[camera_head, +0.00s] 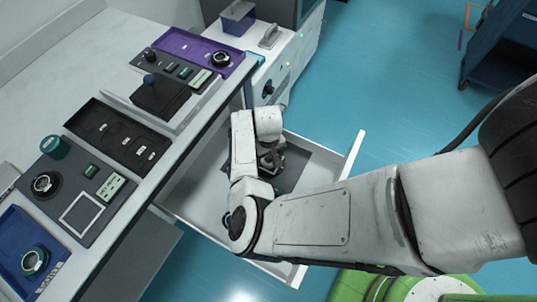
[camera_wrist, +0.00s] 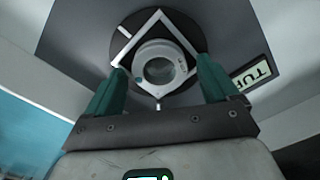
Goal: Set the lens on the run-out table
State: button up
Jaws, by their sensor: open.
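In the wrist view, a lens in a pale round mount (camera_wrist: 159,70) shows over a dark disc (camera_wrist: 125,49) with a white square outline. It lies inside that outline. My gripper (camera_wrist: 160,80) has green fingers spread on either side of the mount, with gaps visible at both sides. In the head view, my gripper (camera_head: 270,160) is down inside an open white drawer (camera_head: 196,190), over a grey plate (camera_head: 318,165). The lens is hidden there by my arm. The disc is on a grey surface with a partly hidden label (camera_wrist: 252,76); I cannot tell whether it is the run-out table.
The bench at left holds a purple tray (camera_head: 190,42) with a ring, a black slotted tray (camera_head: 118,137), a grey panel (camera_head: 108,222) with an empty white square, and a blue tray (camera_head: 14,245) with a teal ring. A blue cart (camera_head: 500,45) stands at back right. Open floor lies between.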

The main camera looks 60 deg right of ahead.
aim_at(269, 157)
notch_tip(269, 157, up, 12)
jog(key=p, duration=0.2)
jog(key=s+d+r+n+t+h, duration=0.2)
jog(key=d+r+h, duration=0.3)
jog(key=d+r, duration=0.6)
jog(key=s+a+f+n+y, duration=0.1)
jog(key=s+a+f, duration=0.1)
jog(key=s+a, duration=0.2)
jog(key=s+a+f+n+y, duration=0.1)
jog(key=s+a, duration=0.3)
jog(key=a, duration=0.7)
jog(key=s+a+f+n+g+y, duration=0.1)
jog(key=s+a+f+n+y, duration=0.1)
jog(key=s+a, duration=0.2)
jog(key=a, duration=0.3)
jog(key=shift+a+f+y, duration=0.35)
jog(key=shift+y, duration=0.05)
jog(key=shift+s, duration=0.1)
